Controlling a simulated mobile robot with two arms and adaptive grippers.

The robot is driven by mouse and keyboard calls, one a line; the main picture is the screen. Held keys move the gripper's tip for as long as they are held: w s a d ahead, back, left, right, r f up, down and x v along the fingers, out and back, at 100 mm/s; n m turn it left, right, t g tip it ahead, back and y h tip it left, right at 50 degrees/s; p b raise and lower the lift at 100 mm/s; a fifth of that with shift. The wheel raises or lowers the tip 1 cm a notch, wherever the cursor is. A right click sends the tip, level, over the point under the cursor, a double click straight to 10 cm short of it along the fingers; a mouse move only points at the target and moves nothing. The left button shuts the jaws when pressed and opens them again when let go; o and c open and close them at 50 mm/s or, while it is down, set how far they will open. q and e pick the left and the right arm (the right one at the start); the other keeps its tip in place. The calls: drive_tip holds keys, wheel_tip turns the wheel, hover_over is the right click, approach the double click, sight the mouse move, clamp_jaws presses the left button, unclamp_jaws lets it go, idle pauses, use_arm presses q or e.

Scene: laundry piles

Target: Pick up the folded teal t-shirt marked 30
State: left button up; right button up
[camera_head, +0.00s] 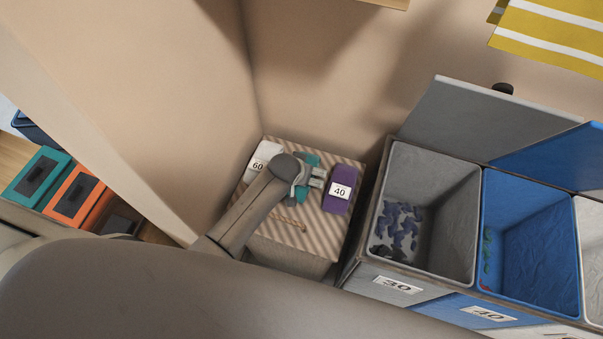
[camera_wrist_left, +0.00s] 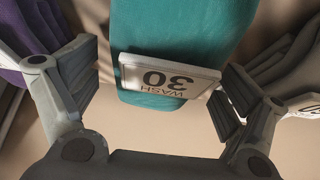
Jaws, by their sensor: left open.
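The folded teal t-shirt (camera_head: 309,160) lies on a striped-top box (camera_head: 318,229), partly hidden by my left arm in the head view. In the left wrist view the teal t-shirt (camera_wrist_left: 180,35) fills the top middle, with its white tag (camera_wrist_left: 170,78) reading WASH 30 upside down. My left gripper (camera_head: 309,183) is open at the tagged end of the shirt. In the left wrist view one finger is on each side of the tag, with visible gaps. I cannot tell how deep the fingers reach around the cloth. My right gripper is not in view.
A white folded garment marked 60 (camera_head: 264,152) lies left of the shirt, and a purple one marked 40 (camera_head: 341,190) lies close on its right. Grey (camera_head: 440,181) and blue (camera_head: 528,247) open bins stand to the right. Walls close in behind and left.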

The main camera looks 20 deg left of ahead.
use_arm(q)
drive_tip(key=shift+f, duration=0.25)
idle(0.4)
drive_tip(key=c, duration=1.1)
drive_tip(key=shift+c, duration=0.4)
drive_tip(key=shift+r, duration=0.1)
